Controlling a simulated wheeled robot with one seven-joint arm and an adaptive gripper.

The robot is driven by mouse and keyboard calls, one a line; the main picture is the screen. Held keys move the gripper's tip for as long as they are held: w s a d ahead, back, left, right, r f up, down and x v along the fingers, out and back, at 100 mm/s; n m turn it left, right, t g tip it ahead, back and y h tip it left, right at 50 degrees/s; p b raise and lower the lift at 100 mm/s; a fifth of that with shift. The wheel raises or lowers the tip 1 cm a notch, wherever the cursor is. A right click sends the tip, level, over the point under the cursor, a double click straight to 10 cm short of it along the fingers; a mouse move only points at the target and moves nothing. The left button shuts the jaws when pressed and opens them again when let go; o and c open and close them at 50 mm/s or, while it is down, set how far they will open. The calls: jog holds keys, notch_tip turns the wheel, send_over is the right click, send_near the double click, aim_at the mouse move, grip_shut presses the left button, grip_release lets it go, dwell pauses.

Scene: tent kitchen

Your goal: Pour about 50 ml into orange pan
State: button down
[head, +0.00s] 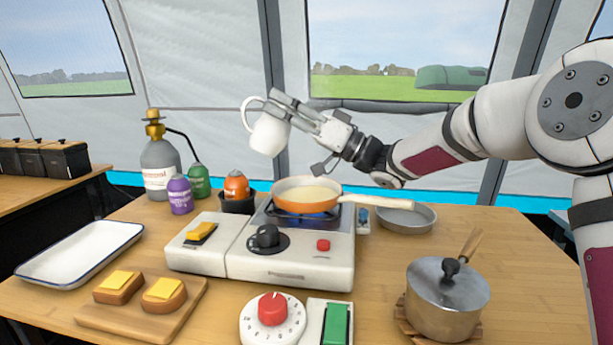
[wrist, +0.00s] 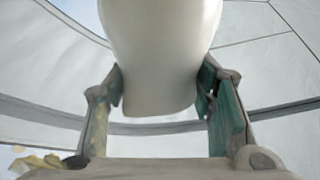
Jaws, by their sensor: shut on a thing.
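A white jug or mug (head: 268,137) with a loop handle on its left is held in the air, a little tilted, above and left of the pan. My gripper (head: 283,108) is shut on it. In the wrist view the white vessel (wrist: 160,60) sits between the two fingers of my gripper (wrist: 160,95). The orange pan (head: 296,206) rests on the stove burner, its pale handle pointing right. A pale yellow layer (head: 310,194) covers the pan's inside. The vessel's contents are hidden, and I see no stream leaving it.
The stove (head: 290,262) has a black knob and red button. Purple (head: 179,195), green (head: 199,181) and orange (head: 236,186) bottles and a gas cylinder (head: 160,165) stand left behind it. A lidded pot (head: 446,297) and grey dish (head: 405,218) are right. A white tray (head: 62,277) and toast board (head: 115,318) are left.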

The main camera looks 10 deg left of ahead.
aim_at(256, 145)
jog(key=s+a+f+n+h, duration=0.1)
jog(key=s+a+f+n+g+h+p, duration=0.1)
jog(key=f, duration=0.1)
jog(key=a+f+n+g+h+p, duration=0.1)
jog(key=a+n, duration=0.1)
jog(key=shift+s+f+h, duration=0.3)
jog(key=shift+s+f, duration=0.1)
jog(key=shift+s+a+f+n+h+p, duration=0.2)
jog(key=shift+f+n+h+p, duration=0.1)
jog(key=shift+f, duration=0.1)
jog(key=shift+s+a+f+n+h+p, duration=0.1)
jog(key=shift+a+f+n+h+p, duration=0.1)
jog(key=shift+f+n+p, duration=0.15)
